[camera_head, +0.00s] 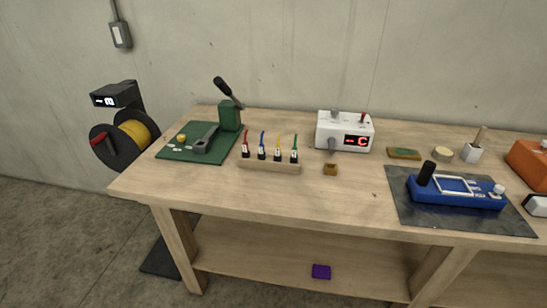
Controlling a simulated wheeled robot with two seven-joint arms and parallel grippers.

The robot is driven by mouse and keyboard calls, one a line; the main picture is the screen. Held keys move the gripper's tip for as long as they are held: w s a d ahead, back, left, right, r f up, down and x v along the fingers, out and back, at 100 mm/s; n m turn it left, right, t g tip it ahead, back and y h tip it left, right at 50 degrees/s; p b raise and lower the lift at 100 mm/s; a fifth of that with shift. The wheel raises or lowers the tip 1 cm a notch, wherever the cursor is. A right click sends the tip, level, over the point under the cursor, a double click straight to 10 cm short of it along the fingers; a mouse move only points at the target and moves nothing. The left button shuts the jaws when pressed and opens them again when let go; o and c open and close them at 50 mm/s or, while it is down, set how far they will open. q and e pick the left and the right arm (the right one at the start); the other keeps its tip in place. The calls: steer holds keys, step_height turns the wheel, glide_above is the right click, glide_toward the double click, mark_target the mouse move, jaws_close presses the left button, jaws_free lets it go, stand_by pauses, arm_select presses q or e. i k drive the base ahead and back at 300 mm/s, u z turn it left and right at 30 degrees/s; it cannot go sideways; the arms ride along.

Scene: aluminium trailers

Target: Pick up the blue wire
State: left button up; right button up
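The blue wire (262,139) stands upright in a wooden holder (270,166) toward the left of the workbench. Its lower end sits in a dark socket with a white label. A red wire (245,136) stands to its left, and a yellow wire (278,141) and a green wire (295,142) stand to its right in the same holder. Neither of my grippers shows in the head view.
The workbench (230,191) has clear wood in front of the holder. A green press (229,114) stands behind left, a white box with a red display (345,132) behind right. A blue fixture (457,193) lies on a dark mat at right. A spool (118,147) hangs at left.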

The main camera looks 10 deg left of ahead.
mark_target(262, 155)
steer(key=u, duration=0.8)
steer(key=k, duration=1)
steer(key=u, duration=0.8)
steer(key=k, duration=0.3)
steer(key=u, duration=0.8)
steer(key=i, duration=1.5)
steer(key=z, duration=0.25)
steer(key=i, duration=0.9)
steer(key=z, duration=1.5)
steer(key=i, duration=0.7)
steer(key=z, duration=0.6)
